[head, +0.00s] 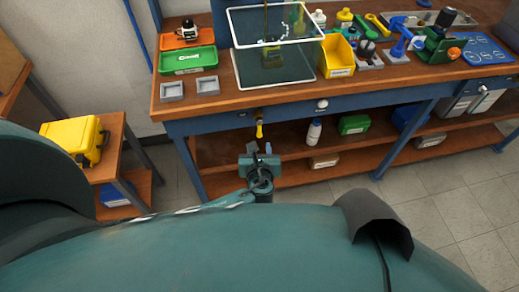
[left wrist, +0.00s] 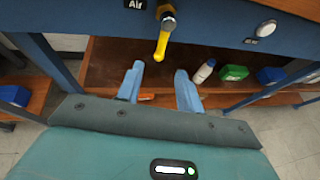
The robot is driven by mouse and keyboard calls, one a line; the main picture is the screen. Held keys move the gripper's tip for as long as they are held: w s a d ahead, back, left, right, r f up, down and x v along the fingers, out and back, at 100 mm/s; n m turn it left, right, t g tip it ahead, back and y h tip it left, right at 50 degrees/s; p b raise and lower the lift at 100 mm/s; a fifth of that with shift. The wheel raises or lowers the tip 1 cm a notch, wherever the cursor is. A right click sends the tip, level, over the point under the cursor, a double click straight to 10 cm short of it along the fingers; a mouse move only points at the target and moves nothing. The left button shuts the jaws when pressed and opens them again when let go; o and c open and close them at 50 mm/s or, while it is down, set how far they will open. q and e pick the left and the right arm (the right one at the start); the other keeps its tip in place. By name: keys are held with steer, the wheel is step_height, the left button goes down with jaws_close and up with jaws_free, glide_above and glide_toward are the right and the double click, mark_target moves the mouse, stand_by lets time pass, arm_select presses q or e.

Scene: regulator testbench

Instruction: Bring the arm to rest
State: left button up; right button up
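My left gripper (head: 260,150) is in front of the workbench, below the tabletop edge. In the left wrist view its two blue fingers (left wrist: 160,88) stand apart with nothing between them. A yellow-handled valve lever (head: 259,130) hangs from the bench's front panel just beyond the fingers. In the left wrist view the yellow lever (left wrist: 162,42) shows ahead of and above the fingertips, under a label reading "Air"; no contact shows. My teal arm fills the lower part of the head view. My right gripper is not in view.
The wooden bench top (head: 250,97) holds a clear-walled case (head: 272,65), a yellow bin (head: 337,56), green and orange trays and two grey trays. The lower shelf (head: 290,172) carries a bottle and boxes. A side table (head: 108,165) with a yellow case (head: 75,138) stands left. Floor is clear at right.

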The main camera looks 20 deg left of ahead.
arm_select(q)
steer(key=shift+v, duration=1)
steer(key=s+a+r+n+g+h, duration=0.25)
steer(key=s+r+n+g, duration=0.25)
steer(key=s+n, duration=0.85)
steer(key=s+a+r+n+g+h, duration=0.25)
steer(key=s+r+n+g, duration=0.2)
steer(key=s+n, duration=0.95)
steer(key=w+d+f+n+t+h, duration=0.1)
steer(key=w+d+f+t+h, duration=0.1)
steer(key=w+d+f+t, duration=0.4)
step_height(320, 180, down, 3)
steer(key=w+t, duration=0.1)
steer(key=w, duration=0.2)
steer(key=shift+f+n+h, duration=0.25)
steer(key=shift+n+h, duration=0.05)
steer(key=shift+n, duration=0.05)
